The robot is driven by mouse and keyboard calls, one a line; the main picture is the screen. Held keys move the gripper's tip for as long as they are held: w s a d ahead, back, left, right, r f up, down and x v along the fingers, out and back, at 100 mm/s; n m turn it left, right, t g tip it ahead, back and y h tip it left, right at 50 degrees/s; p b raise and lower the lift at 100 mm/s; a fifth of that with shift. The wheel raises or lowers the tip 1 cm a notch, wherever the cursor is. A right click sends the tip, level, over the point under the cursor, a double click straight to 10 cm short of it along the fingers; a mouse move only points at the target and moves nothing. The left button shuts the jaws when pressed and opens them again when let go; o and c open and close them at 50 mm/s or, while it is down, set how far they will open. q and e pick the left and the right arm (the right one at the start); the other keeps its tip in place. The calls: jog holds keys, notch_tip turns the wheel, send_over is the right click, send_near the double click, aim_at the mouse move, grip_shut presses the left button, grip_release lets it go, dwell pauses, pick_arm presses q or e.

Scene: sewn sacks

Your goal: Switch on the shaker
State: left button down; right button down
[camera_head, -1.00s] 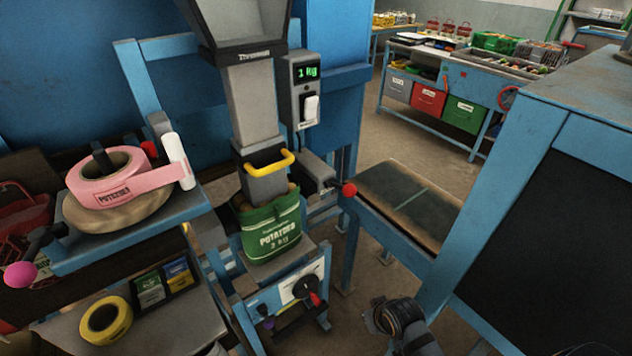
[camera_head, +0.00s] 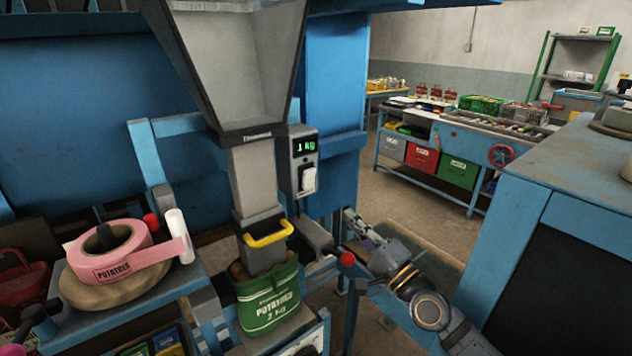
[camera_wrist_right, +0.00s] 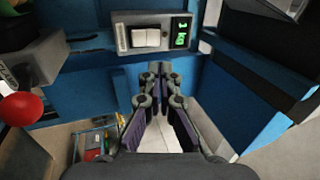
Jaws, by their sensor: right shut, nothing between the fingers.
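A grey control box (camera_head: 303,160) with a green display reading 1 kg and a white rocker switch (camera_head: 308,180) is on the blue frame beside the hopper chute. The box also shows in the right wrist view (camera_wrist_right: 122,38), with its white switch (camera_wrist_right: 146,38) beyond the fingertips. A green potato sack (camera_head: 268,303) is under the chute, on a grey stand (camera_head: 318,318) cut off by the lower edge. No label visible here names the shaker. My right gripper (camera_head: 350,214) is shut and empty, below and right of the box, apart from the switch. My left gripper is out of view.
A red ball knob (camera_head: 347,258) sits near my right gripper; it also shows in the right wrist view (camera_wrist_right: 21,108). A pink tape roll (camera_head: 108,252) is at left. A blue-framed cabinet (camera_head: 540,200) stands at right.

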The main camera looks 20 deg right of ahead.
jog(key=p, duration=0.3)
send_near(309, 172)
jog(key=x, duration=0.6)
jog(key=shift+w+a+r, duration=0.1)
jog(key=shift+w+a, duration=0.1)
jog(key=shift+w, duration=0.2)
